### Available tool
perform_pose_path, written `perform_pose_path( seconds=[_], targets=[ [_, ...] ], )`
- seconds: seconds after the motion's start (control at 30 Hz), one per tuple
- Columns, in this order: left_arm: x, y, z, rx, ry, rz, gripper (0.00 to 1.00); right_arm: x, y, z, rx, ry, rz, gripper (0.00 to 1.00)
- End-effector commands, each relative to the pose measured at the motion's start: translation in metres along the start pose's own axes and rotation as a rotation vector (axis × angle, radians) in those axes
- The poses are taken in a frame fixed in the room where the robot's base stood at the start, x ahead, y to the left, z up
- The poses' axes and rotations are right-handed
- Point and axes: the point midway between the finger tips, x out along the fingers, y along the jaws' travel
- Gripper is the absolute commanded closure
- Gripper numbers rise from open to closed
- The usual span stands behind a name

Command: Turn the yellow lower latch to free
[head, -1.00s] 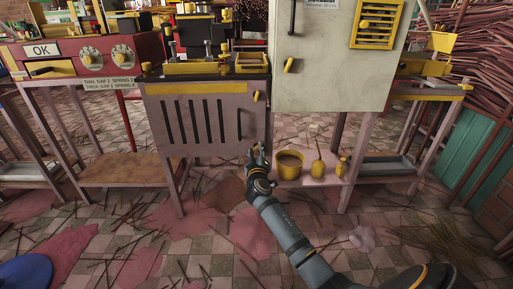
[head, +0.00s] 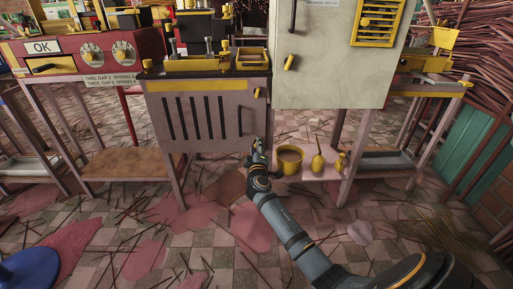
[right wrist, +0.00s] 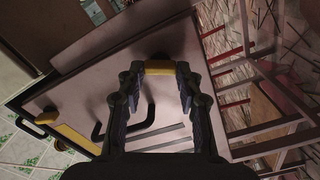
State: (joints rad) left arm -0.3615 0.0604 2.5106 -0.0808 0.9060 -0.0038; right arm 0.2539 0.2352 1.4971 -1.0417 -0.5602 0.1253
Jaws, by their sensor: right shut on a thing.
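The grey slotted door (head: 208,115) is closed on the front of the bench, with a yellow upper latch (head: 256,92) at its right edge. My right gripper (head: 258,145) is at the door's lower right corner. In the right wrist view, its fingers (right wrist: 160,72) are shut on the yellow lower latch (right wrist: 160,64), a small yellow piece between the fingertips. The gripper mostly hides this latch in the head view, so its exact angle is hard to tell. My left gripper is not in view.
The door's dark bar handle (head: 239,121) is just left of my right gripper; it also shows in the right wrist view (right wrist: 122,130). A pale cabinet (head: 330,60) is above.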

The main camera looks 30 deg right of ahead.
Motion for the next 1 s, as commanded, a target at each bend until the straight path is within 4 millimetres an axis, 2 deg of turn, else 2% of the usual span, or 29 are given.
perform_pose_path(
  seconds=[0.2, 0.23, 0.37, 0.63, 0.73, 0.87, 1.0],
  targets=[
    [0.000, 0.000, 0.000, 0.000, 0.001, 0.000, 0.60, 0.000, 0.000, -0.001, 0.002, 0.002, -0.001, 0.96],
    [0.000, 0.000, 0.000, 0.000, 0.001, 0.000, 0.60, 0.000, 0.000, -0.001, 0.002, 0.002, -0.001, 0.60],
    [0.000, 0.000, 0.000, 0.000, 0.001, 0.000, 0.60, 0.000, 0.000, -0.001, 0.002, 0.002, -0.001, 0.43],
    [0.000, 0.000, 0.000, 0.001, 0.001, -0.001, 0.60, 0.000, 0.000, 0.000, 0.002, 0.001, 0.000, 0.42],
    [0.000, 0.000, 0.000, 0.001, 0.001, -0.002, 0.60, -0.006, -0.001, 0.000, 0.001, 0.000, -0.002, 0.42],
    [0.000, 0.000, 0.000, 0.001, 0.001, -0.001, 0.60, -0.029, -0.002, 0.000, 0.003, 0.002, -0.003, 0.42],
    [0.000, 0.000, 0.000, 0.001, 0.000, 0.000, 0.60, -0.065, -0.002, 0.001, 0.004, 0.001, -0.004, 0.42]
  ],
)
